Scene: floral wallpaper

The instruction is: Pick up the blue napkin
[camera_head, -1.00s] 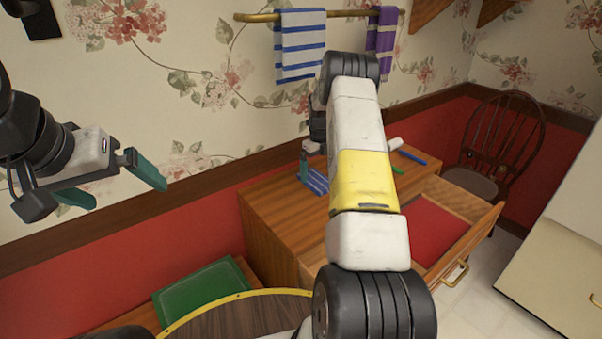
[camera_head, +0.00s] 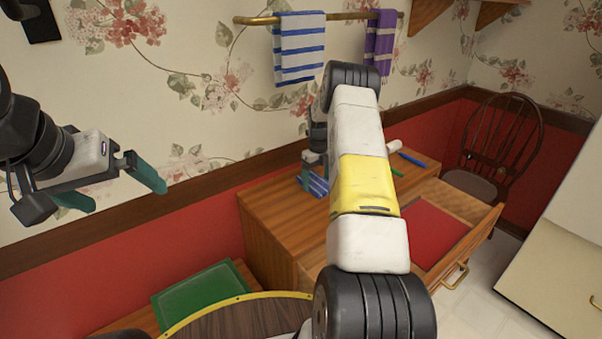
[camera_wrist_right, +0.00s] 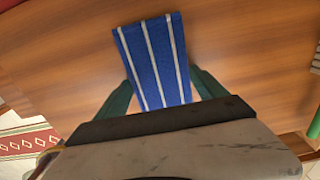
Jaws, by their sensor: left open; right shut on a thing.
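The blue napkin (camera_head: 317,186), with thin white stripes, is at the left part of the wooden cabinet top, partly hidden by my right arm. It also shows in the right wrist view (camera_wrist_right: 160,58), between the two green fingers of my right gripper (camera_wrist_right: 161,88). My right gripper (camera_head: 311,172) is shut on the napkin; its fingers are partly hidden in the head view. I cannot tell whether the napkin is wholly clear of the wood. My left gripper (camera_head: 122,190) is open and empty, in the air at the left, well away from the cabinet.
The wooden cabinet (camera_head: 270,217) has an open drawer (camera_head: 478,227) with a red inside. A blue pen (camera_head: 412,159) and a green item (camera_head: 397,172) lie on top. Striped towels hang on a brass rail (camera_head: 345,14) above. A chair (camera_head: 505,140) stands at the right.

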